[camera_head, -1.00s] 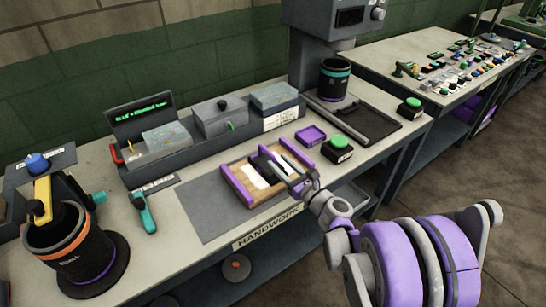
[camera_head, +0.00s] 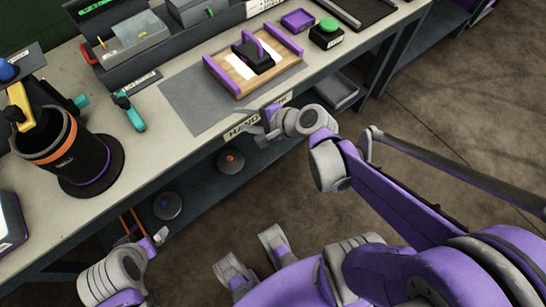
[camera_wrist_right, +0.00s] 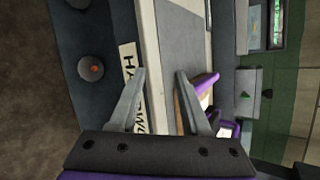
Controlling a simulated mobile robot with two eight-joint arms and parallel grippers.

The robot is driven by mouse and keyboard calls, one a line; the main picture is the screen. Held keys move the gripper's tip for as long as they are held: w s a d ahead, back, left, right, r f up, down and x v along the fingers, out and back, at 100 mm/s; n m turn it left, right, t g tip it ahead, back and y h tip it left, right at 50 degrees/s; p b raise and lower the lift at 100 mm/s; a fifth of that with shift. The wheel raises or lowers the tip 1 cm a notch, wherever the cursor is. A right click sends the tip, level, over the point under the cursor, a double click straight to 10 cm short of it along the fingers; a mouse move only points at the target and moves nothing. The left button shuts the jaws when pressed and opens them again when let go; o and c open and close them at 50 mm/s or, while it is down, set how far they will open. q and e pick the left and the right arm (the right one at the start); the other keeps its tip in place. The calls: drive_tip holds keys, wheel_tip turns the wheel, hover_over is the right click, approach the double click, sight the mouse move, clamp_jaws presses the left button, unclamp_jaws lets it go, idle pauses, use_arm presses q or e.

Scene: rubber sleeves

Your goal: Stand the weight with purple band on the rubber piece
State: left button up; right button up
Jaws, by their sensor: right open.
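In the right wrist view the block (camera_wrist_right: 229,129) shows only partly at the lower right. My right gripper (camera_head: 246,121) is open and empty, apart from the block, near the bench's front edge. It also shows open in the right wrist view (camera_wrist_right: 160,74). My left gripper (camera_head: 157,239) is low at the left, its jaw opening unclear.
A grey mat (camera_head: 195,103) lies under the tray. A green button (camera_head: 327,31) and purple dish (camera_head: 298,19) sit behind right. Discs (camera_head: 231,161) lie on the lower shelf.

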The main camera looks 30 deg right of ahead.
drive_tip(key=s+f+n+g+h, duration=0.1)
drive_tip(key=s+n+g+h, duration=0.1)
drive_tip(key=s+n, duration=0.4)
drive_tip(key=s+f+n+g+h, duration=0.2)
drive_tip(key=s+n, duration=0.5)
drive_tip(key=n, duration=0.4)
drive_tip(key=shift+f+n+g+h, duration=0.25)
drive_tip(key=shift+n+g+h, duration=0.05)
drive_tip(key=shift+g+h, duration=0.3)
drive_tip(key=shift+s+a, duration=0.1)
wheel_tip(320, 180, up, 8)
drive_tip(key=w+p, duration=0.1)
drive_tip(key=p, duration=0.6)
drive_tip(key=shift+w+r+p, duration=0.2)
drive_tip(key=shift+r+p, duration=0.05)
drive_tip(key=shift+p, duration=0.05)
